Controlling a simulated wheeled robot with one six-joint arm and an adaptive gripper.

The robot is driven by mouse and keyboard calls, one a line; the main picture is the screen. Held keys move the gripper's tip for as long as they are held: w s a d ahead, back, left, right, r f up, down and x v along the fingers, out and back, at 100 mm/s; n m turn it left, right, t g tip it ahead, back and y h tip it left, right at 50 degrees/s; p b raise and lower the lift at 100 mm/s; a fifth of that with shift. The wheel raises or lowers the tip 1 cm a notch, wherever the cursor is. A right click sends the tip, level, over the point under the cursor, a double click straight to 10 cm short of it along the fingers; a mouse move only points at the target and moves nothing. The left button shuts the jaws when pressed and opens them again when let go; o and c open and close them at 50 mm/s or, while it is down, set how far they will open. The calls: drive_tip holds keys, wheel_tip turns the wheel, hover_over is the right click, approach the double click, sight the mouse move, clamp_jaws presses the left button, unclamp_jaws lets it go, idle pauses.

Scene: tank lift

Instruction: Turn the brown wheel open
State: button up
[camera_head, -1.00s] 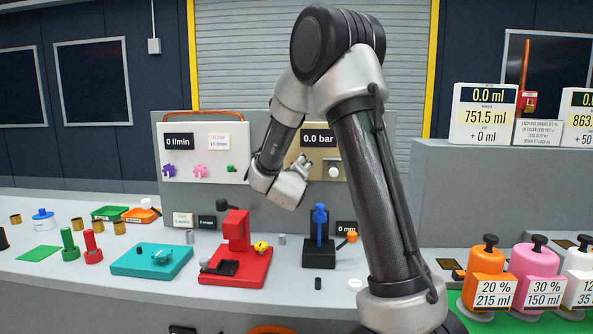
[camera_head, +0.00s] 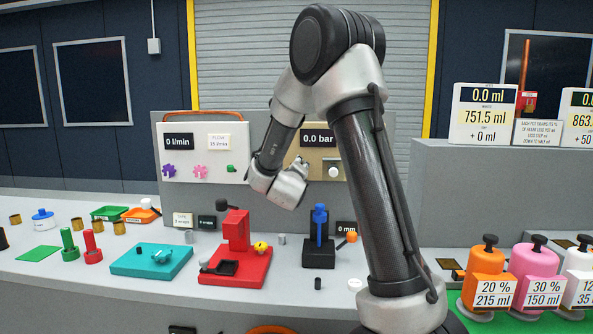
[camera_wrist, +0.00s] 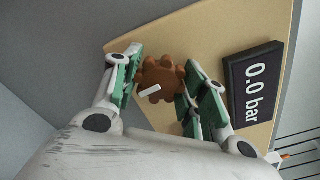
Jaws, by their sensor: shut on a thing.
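The brown wheel (camera_wrist: 160,78) is a lobed knob with a short white mark, on a tan panel (camera_wrist: 225,35). In the wrist view my gripper (camera_wrist: 162,84) has its green-padded fingers on both sides of the wheel, shut on its rim. In the head view the same tan panel (camera_head: 345,170) shows partly behind my arm, and the wheel and fingertips are hidden by my wrist. The black display (camera_wrist: 254,83) beside the wheel reads 0.0 bar, and it also shows in the head view (camera_head: 317,139).
A white panel (camera_head: 203,187) with purple, pink and green knobs stands to the left. On the bench below are a red stand (camera_head: 237,232), a blue post on a black base (camera_head: 320,222) and a teal plate (camera_head: 150,262). My forearm blocks the panel's right side.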

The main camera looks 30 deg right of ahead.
drive_tip(key=n, duration=0.8)
drive_tip(key=shift+n, duration=0.4)
drive_tip(key=n, duration=0.4)
drive_tip(key=shift+f+n, duration=0.1)
drive_tip(key=shift+n, duration=1.8)
drive_tip(key=o, duration=1)
